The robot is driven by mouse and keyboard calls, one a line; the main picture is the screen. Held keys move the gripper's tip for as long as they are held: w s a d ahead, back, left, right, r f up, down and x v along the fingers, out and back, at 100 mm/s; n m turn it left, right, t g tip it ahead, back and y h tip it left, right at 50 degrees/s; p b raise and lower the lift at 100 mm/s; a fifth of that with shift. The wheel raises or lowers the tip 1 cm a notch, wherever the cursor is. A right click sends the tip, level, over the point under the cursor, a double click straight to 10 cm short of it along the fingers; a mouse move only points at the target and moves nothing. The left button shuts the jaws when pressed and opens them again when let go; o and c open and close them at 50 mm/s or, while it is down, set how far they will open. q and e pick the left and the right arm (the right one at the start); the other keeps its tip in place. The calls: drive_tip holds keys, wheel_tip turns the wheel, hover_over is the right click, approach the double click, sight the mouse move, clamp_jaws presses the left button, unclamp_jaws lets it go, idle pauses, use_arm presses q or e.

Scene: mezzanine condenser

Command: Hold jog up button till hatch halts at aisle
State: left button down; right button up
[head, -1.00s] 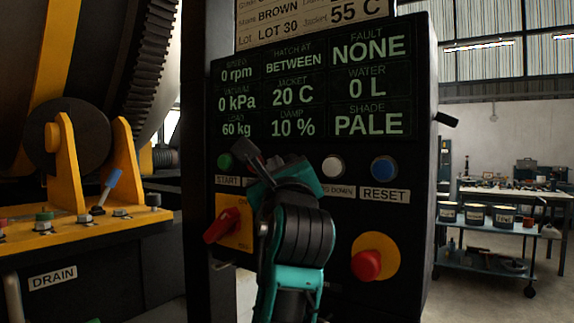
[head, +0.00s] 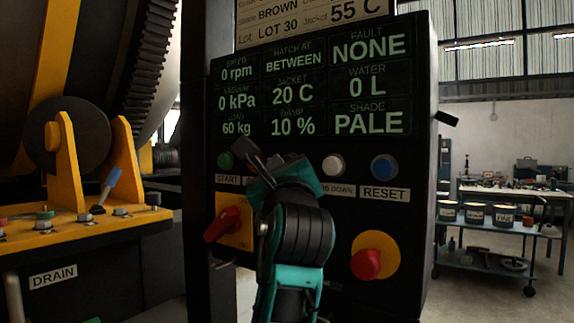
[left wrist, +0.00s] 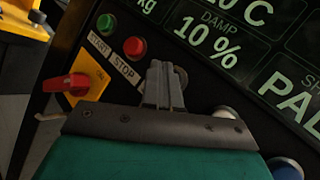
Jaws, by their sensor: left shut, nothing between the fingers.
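The black control panel (head: 345,215) stands in front of me. Its display (head: 312,90) reads hatch at BETWEEN, 0 rpm and fault NONE. My left gripper (left wrist: 163,80) is shut, with its fingers together at a round button (left wrist: 182,77) right of the red STOP button (left wrist: 134,46). The fingers hide most of that button and its label, so I cannot tell whether they press it. In the head view my left wrist covers this spot. The white jog down button (head: 333,166) is to its right, uncovered. My right gripper is out of view.
The green START button (head: 226,160), blue RESET button (head: 383,167), red rotary switch (head: 222,224) and red knob on yellow (head: 367,264) surround my left wrist. A large drum with yellow supports (head: 66,160) is at left. A cart with tins (head: 480,258) stands right.

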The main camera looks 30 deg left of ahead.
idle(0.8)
use_arm(q)
drive_tip(key=shift+w+p, duration=0.4)
drive_tip(key=shift+p, duration=0.1)
drive_tip(key=shift+w, duration=0.45)
idle(2.5)
idle(1.8)
drive_tip(key=shift+s+p, duration=0.3)
drive_tip(key=shift+s, duration=0.55)
drive_tip(key=shift+s+a, duration=0.2)
drive_tip(key=shift+s, duration=2.3)
